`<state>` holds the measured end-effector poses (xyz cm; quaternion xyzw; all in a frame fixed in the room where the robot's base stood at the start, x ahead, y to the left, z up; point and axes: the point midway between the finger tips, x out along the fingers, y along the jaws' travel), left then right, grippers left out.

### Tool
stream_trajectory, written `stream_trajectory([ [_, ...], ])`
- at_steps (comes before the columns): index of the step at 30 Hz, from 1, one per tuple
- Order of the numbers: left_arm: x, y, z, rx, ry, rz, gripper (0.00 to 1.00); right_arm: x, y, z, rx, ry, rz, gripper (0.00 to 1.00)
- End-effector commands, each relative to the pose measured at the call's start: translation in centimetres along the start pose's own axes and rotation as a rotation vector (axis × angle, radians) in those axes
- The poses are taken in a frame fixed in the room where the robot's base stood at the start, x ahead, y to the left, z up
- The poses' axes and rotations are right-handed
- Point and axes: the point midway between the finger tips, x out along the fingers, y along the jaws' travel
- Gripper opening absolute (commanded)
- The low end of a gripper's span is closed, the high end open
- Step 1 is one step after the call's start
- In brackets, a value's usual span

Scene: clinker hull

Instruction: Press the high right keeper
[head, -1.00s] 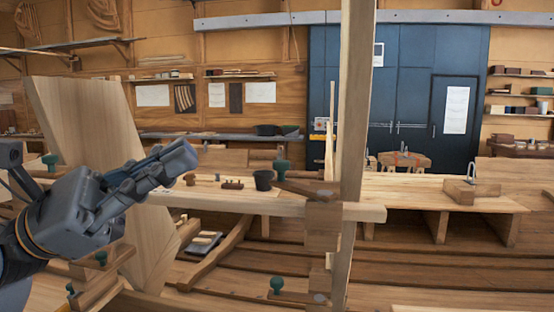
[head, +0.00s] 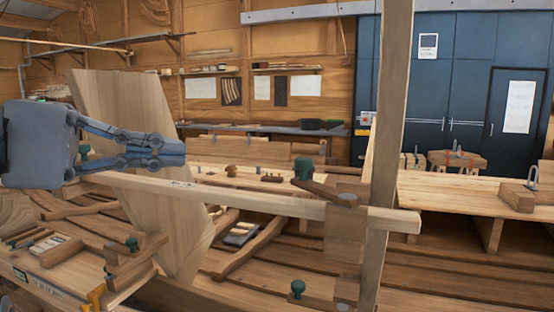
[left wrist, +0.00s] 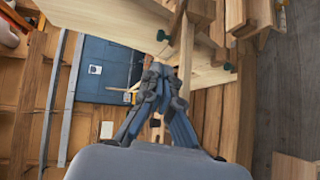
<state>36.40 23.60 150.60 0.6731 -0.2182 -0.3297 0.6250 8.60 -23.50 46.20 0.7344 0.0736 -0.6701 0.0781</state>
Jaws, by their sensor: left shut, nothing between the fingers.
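The high right keeper is a wooden bar (head: 325,192) with a dark green knob (head: 304,168), lying at the right end of the long horizontal rail (head: 240,197), beside the upright post. My left gripper (head: 185,154) is shut and empty. In the head view it points right, in front of the tall slanted board, with its tips well left of the green knob and not touching it. In the left wrist view the shut fingers (left wrist: 165,78) point toward pale planks with green knobs; I cannot tell which knob is which there. My right gripper is not in view.
Another keeper with a green knob (head: 298,288) is low on the right; others are low left (head: 132,244) and high left (head: 84,150). The upright post (head: 388,150) stands right of the high right keeper. The slanted board (head: 125,105) is behind my gripper.

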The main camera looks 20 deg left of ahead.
Motion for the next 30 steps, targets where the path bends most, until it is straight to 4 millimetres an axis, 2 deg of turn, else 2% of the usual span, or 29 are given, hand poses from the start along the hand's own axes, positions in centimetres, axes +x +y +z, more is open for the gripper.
stream_trajectory([
  [5, 1.3, 0.2, 0.0, -0.001, -0.004, -0.001, 0.00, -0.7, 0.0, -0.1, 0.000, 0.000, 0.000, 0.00],
  [21, 11.8, 0.4, 0.2, -0.004, -0.007, -0.001, 0.00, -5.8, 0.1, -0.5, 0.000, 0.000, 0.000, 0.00],
  [25, 13.2, 0.3, 0.1, -0.003, -0.005, 0.000, 0.00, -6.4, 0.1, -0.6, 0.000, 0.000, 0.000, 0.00],
  [30, 14.0, 0.0, 0.1, -0.002, -0.003, 0.000, 0.00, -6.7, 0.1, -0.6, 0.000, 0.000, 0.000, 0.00],
])
